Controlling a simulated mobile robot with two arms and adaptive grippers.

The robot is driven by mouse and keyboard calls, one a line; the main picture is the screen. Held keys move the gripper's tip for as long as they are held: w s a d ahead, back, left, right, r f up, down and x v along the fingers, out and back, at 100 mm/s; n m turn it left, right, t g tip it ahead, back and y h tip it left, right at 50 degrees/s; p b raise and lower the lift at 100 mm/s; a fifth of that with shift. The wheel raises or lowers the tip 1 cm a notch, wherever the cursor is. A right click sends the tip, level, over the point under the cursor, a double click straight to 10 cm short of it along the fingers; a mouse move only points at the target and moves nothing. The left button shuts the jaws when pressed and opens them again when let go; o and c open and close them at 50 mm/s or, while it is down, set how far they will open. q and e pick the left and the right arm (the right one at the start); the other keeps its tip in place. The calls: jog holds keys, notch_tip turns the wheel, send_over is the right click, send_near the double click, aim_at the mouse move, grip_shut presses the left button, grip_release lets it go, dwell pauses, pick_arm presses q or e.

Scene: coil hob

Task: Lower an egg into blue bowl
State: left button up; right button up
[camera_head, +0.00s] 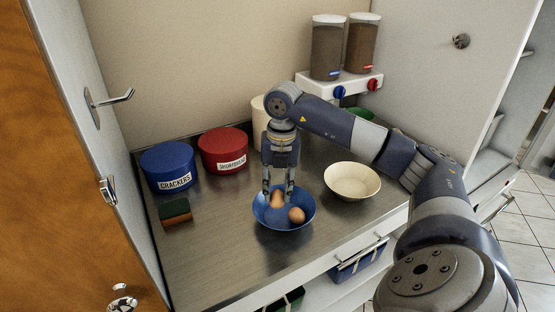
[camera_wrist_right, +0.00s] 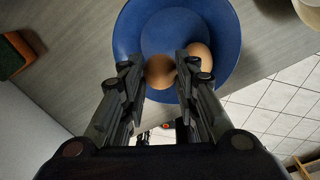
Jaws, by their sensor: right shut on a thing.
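The blue bowl (camera_head: 262,222) stands on the metal counter below my right gripper; it fills the upper middle of the right wrist view (camera_wrist_right: 128,30). My right gripper (camera_head: 278,193) points down over the bowl and is shut on an egg (camera_head: 277,201), which also shows between its fingers in the wrist view (camera_wrist_right: 160,71). A second brown egg (camera_head: 297,215) lies in the bowl, close beside the held egg (camera_wrist_right: 201,55). I cannot tell whether the held egg touches the bowl's bottom. My left gripper is not in view.
A cream bowl (camera_head: 352,181) stands to the right of the blue bowl, near my right arm. A blue crackers tin (camera_head: 167,165), a red tin (camera_head: 222,150) and a sponge (camera_head: 175,212) are at the left. Two dispensers (camera_head: 328,48) stand at the back. The front left counter is clear.

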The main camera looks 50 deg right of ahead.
aim_at(278, 201)
jog(key=shift+f+b, duration=1.75)
jog(key=shift+f, duration=0.8)
dwell(0.8)
jog(key=o, duration=1.2)
jog(key=shift+r, duration=0.25)
jog(key=r, duration=1.1)
jog(key=shift+s+d+r, duration=0.2)
jog(key=shift+d+r, duration=0.05)
jog(key=shift+r, duration=0.05)
